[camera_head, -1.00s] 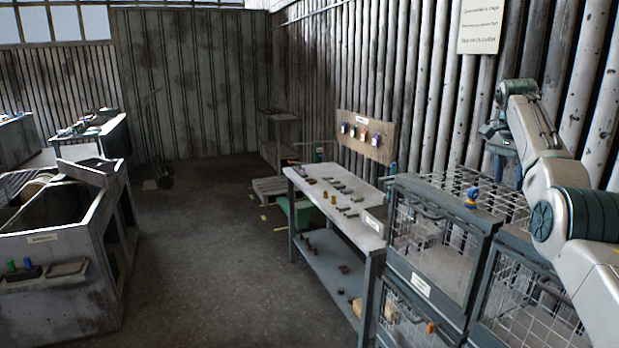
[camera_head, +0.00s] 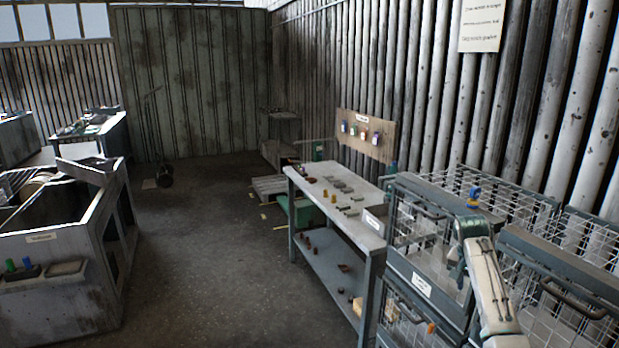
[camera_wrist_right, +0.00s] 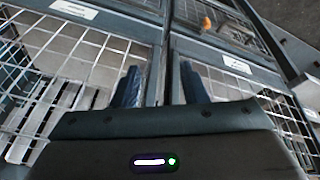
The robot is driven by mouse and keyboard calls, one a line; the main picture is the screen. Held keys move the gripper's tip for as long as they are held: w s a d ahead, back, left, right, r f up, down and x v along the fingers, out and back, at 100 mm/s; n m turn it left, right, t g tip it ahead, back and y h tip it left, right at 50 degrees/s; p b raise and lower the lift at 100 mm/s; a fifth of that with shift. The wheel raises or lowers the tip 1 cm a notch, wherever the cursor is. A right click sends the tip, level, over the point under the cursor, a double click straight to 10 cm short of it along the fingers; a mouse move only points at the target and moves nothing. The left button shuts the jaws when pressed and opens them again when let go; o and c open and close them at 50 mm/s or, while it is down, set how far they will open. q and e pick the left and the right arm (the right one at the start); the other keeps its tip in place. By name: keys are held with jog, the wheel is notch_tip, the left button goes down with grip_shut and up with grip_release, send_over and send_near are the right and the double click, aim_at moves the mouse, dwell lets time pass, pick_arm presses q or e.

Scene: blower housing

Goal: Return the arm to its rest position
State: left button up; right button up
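My right arm (camera_head: 490,290) reaches in from the bottom right of the head view, bent low in front of the wire cages. Its gripper (camera_head: 459,272) hangs downward beside the cage front and is partly hidden by the wrist. In the right wrist view the gripper (camera_wrist_right: 160,72) has its two dark fingers apart, with nothing held between them. Cage frames and mesh lie beyond the fingertips. My left gripper is not in either view.
Wire-mesh cages (camera_head: 430,205) stand close around the right arm, with a blue and yellow item (camera_head: 473,196) on top. A workbench (camera_head: 340,198) with small parts stands left of them. A grey bin (camera_head: 60,255) is at far left. The floor (camera_head: 215,265) between is clear.

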jog(key=s+a+f+n+t, duration=0.1)
jog(key=s+a+f+n, duration=0.25)
jog(key=s+f, duration=0.65)
jog(key=s+a+f+n, duration=0.2)
jog(key=s+a+f, duration=0.3)
jog(key=s+f, duration=0.5)
jog(key=s+a+r+n+y, duration=0.1)
jog(key=s+a+r, duration=0.1)
jog(key=s, duration=0.8)
jog(key=s+a+r+n+t+y, duration=0.1)
jog(key=s+a+n, duration=0.15)
jog(key=s, duration=0.75)
jog(key=s+a+r+n, duration=0.1)
jog(key=s+a+r, duration=0.15)
jog(key=s, duration=0.75)
jog(key=d+f+g+b, duration=0.1)
jog(key=d+f+b, duration=0.15)
jog(key=f, duration=1.65)
jog(key=d+f+b, duration=0.1)
jog(key=f+b, duration=0.3)
jog(key=f, duration=1.6)
jog(key=s+f+m+g+b, duration=0.1)
jog(key=s+f+b, duration=0.3)
jog(key=s+f, duration=1.4)
notch_tip(320, 180, down, 4)
jog(key=shift+d+f, duration=0.1)
jog(key=shift+d, duration=0.2)
